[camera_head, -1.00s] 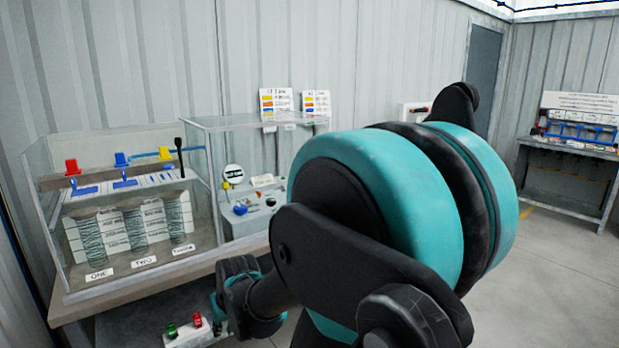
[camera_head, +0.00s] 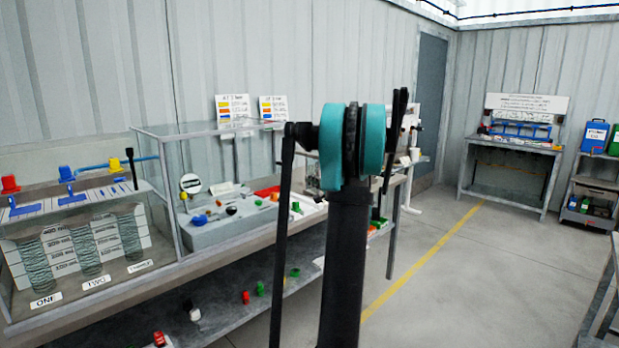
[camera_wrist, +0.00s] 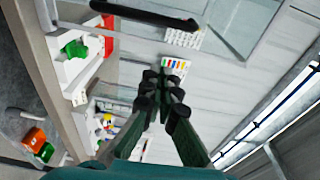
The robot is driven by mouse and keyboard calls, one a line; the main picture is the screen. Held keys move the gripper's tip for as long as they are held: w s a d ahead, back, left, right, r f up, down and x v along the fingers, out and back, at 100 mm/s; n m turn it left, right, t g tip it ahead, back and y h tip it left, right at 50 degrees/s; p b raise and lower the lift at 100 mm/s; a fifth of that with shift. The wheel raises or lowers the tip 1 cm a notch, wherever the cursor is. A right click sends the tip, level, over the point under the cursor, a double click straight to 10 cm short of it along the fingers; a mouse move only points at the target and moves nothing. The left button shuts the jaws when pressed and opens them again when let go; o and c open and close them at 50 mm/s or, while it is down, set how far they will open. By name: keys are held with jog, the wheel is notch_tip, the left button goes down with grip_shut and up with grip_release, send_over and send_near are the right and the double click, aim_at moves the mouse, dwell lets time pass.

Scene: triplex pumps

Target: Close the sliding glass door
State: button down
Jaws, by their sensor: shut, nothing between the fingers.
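The glass-sided case (camera_head: 212,127) stands on the long bench in the head view, over a grey control panel. A glass pane (camera_wrist: 222,30) with a long dark bar (camera_wrist: 155,14) like a handle crosses the top of the wrist view. I cannot tell how far the sliding door stands open. My gripper (camera_wrist: 163,78) is shut and empty in the wrist view, its fingers pointing towards the wall. The bar appears above the fingertips, with a visible gap.
A tank with coiled columns (camera_head: 85,250) stands at the left. A grey panel (camera_head: 230,225) with coloured knobs sits under the glass. Signs (camera_head: 235,107) stand behind it. Loose coloured parts lie on the lower shelf (camera_head: 240,310). Open floor (camera_head: 450,280) lies right.

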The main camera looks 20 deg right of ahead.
jog(key=d+x, duration=0.1)
jog(key=x, duration=0.9)
jog(key=shift+s+a+r, duration=0.1)
jog(key=shift+s+a, duration=0.25)
jog(key=shift+a, duration=0.3)
jog(key=shift+s+a+f, duration=0.1)
jog(key=shift+s+a, duration=0.25)
jog(key=shift+a, duration=0.25)
jog(key=shift+s+a+r, duration=0.1)
jog(key=shift+s+a, duration=0.25)
jog(key=shift+a, duration=0.3)
